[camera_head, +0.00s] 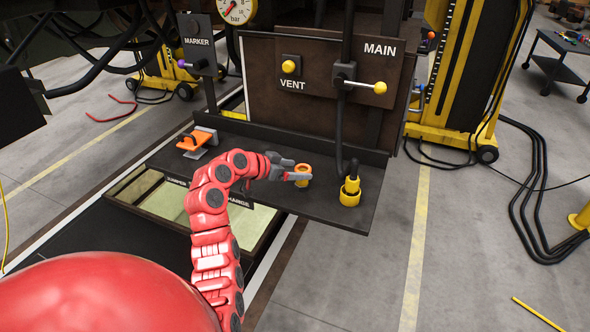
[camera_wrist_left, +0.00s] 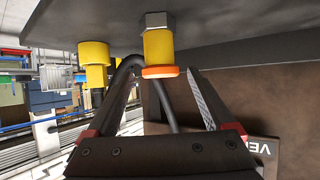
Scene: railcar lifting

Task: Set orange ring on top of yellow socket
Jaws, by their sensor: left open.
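In the left wrist view, where the shelf appears at the top, the yellow socket (camera_wrist_left: 158,46) stands out from a metal hex base. The orange ring (camera_wrist_left: 159,72) sits at the socket's free end, around or on it, and looks level. In the head view the orange ring (camera_head: 302,168) shows at the top of the short socket on the dark shelf. My left gripper (camera_head: 294,170) is beside it. Its two fingers (camera_wrist_left: 163,76) are open, one on each side of the ring, with visible gaps. My right gripper is not in view.
A yellow hose coupling (camera_head: 350,192) stands close by on the shelf (camera_head: 325,211), with a black hose rising from it. An orange clamp-like part (camera_head: 196,138) lies at the shelf's left. The VENT and MAIN panel (camera_head: 318,75) rises behind.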

